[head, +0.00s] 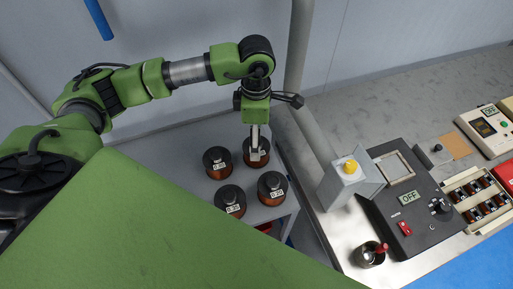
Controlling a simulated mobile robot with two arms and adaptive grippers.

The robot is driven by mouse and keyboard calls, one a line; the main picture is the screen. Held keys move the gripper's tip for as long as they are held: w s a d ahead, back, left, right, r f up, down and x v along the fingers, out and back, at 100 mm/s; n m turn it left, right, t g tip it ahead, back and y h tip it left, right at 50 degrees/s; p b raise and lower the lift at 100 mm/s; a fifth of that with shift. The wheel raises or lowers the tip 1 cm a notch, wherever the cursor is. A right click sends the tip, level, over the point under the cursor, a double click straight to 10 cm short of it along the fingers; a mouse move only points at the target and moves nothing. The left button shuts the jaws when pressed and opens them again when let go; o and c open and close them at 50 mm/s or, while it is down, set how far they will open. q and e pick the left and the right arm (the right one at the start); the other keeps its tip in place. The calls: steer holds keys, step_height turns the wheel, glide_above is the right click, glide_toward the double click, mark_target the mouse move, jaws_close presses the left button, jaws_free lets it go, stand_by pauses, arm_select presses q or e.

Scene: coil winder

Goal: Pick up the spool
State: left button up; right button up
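Several copper-wound spools with black tops stand on a grey shelf top (183,143): back left (217,169), back right (248,160), front left (231,209) and front right (271,197). Labels show on them; those at left appear to read 0.30 and 0.20. My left gripper (257,154) points down at the back right spool, its grey fingers overlapping the spool's top and label. I cannot tell whether the fingers touch or hold it. My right gripper is not in view.
A grey post (298,50) rises behind my gripper.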

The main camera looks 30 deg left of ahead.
arm_select(q)
steer(key=f+p, duration=0.1)
steer(key=f, duration=0.2)
steer(key=shift+s+d+f+p, duration=0.1)
steer(key=shift+s+f+p, duration=0.15)
steer(key=shift+p, duration=0.15)
steer(key=shift+w+f, duration=0.1)
steer(key=shift+f, duration=0.35)
steer(key=c, duration=1.7)
steer(key=shift+w, duration=0.1)
steer(key=shift+c, duration=0.2)
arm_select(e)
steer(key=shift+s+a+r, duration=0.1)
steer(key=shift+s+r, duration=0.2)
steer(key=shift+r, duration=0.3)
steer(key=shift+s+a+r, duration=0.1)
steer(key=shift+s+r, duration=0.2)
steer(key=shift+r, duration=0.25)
arm_select(q)
steer(key=shift+r, duration=0.45)
step_height(320, 180, up, 8)
steer(key=b, duration=0.3)
steer(key=shift+r, duration=0.65)
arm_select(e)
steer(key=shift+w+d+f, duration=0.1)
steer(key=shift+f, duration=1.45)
